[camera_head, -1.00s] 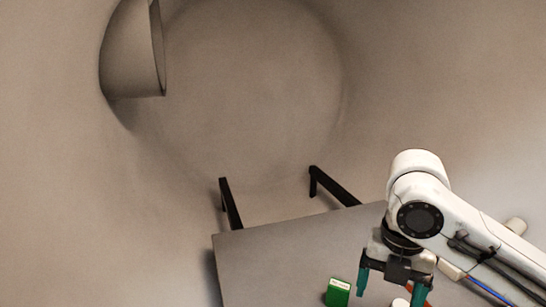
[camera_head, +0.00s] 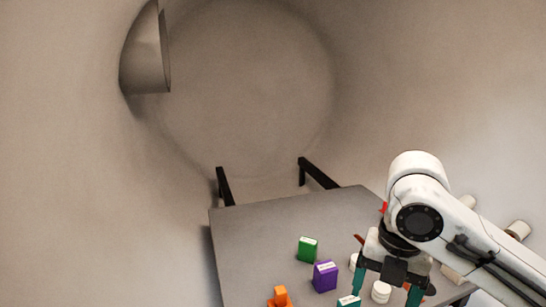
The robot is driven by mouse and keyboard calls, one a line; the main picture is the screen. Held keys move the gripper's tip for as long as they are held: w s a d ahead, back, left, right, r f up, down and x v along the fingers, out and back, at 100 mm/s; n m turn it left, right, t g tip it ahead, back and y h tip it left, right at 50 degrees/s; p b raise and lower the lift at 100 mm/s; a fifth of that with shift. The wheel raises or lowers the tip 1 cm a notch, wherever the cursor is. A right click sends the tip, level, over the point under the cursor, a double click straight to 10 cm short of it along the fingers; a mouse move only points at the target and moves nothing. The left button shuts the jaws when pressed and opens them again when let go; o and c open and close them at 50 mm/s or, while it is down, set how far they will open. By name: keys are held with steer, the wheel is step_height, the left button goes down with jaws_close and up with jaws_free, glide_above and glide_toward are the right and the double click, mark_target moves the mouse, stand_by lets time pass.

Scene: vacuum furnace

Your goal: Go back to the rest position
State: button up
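My gripper (camera_head: 386,288) hangs over the right part of a grey table (camera_head: 250,239), with its teal fingers pointing down and spread apart. A white round piece (camera_head: 381,291) shows between the fingers in the picture, and I cannot tell whether it is at their height. I see nothing clamped. My white arm comes in from the right and hides part of the table's right side.
On the table are a green box (camera_head: 307,248), a purple box (camera_head: 325,276), an orange piece (camera_head: 280,297) and a teal-and-white box (camera_head: 348,302). Two black rails (camera_head: 319,172) lie beyond the table's far edge. A grey duct (camera_head: 146,52) juts from the curved wall. The table's left part is clear.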

steer(key=a+f+m+t+y, duration=0.2)
steer(key=a+f+m+y, duration=0.15)
steer(key=a+m, duration=0.45)
steer(key=s+f+m+t+y, duration=0.2)
steer(key=s+f+m, duration=0.2)
steer(key=f+m, duration=0.55)
steer(key=s+d+f+m+g+h, duration=0.1)
steer(key=s+d+f+m, duration=0.3)
steer(key=s, duration=0.4)
steer(key=s+d+f+m+g+h, duration=0.1)
steer(key=s+d+f+m+h, duration=0.2)
steer(key=s+d+f, duration=0.3)
steer(key=s+d+f+m+g+h, duration=0.1)
steer(key=s+d+f+m, duration=0.4)
steer(key=s, duration=0.6)
steer(key=shift+d+f+m+h, duration=0.3)
steer(key=shift+f+m+h, duration=0.15)
steer(key=shift+f, duration=0.4)
